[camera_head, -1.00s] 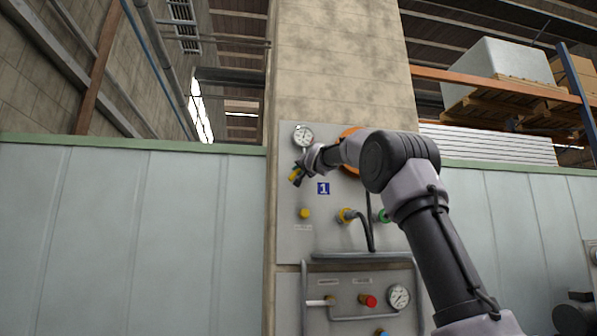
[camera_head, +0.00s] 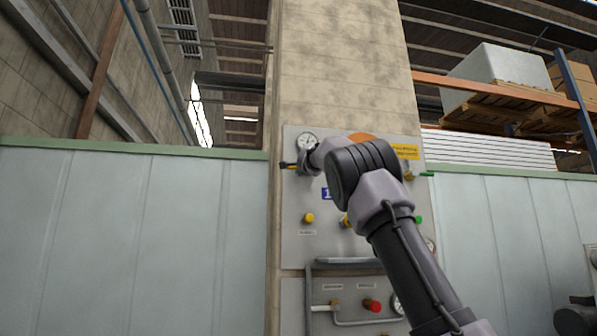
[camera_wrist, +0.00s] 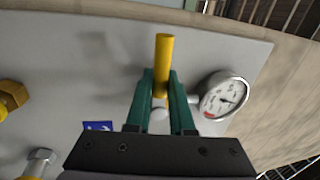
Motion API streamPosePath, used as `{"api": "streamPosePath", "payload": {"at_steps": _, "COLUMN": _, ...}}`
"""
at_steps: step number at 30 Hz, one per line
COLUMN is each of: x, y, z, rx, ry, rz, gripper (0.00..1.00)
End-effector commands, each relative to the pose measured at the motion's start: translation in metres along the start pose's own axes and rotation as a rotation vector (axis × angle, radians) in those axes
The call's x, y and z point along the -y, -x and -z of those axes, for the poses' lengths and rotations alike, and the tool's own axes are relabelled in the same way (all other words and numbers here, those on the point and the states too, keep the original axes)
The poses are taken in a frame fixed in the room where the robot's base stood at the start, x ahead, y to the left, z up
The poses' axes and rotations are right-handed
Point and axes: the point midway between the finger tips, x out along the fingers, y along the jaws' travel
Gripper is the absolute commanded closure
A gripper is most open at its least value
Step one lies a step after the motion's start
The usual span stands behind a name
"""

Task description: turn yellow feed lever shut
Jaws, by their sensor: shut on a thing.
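The yellow feed lever (camera_wrist: 164,62) is a plain rod at the middle of the wrist view. The two green fingers of my gripper (camera_wrist: 162,103) are closed around its lower part, and its free end sticks out beyond them. In the head view my gripper (camera_head: 293,166) is small and points left at the upper left of the grey panel (camera_head: 292,235), just below the gauge. The lever is hard to make out there. The lever's pivot is hidden behind my fingers and wrist.
A round gauge (camera_head: 307,141) sits close to my gripper; in the wrist view it is just right of the fingers (camera_wrist: 224,97). A blue number plate (camera_head: 326,194), a yellow knob (camera_head: 309,218) and a red knob (camera_head: 373,306) are lower down. My arm hides part of the panel.

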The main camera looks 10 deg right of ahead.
Motion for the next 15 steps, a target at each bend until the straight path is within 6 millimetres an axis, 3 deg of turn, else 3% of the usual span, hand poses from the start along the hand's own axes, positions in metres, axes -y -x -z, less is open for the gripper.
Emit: {"api": "streamPosePath", "payload": {"at_steps": 15, "x": 0.0029, "y": -0.0007, "z": 0.0011, "rx": -0.015, "ry": -0.075, "rz": 0.000, "gripper": 1.00}}
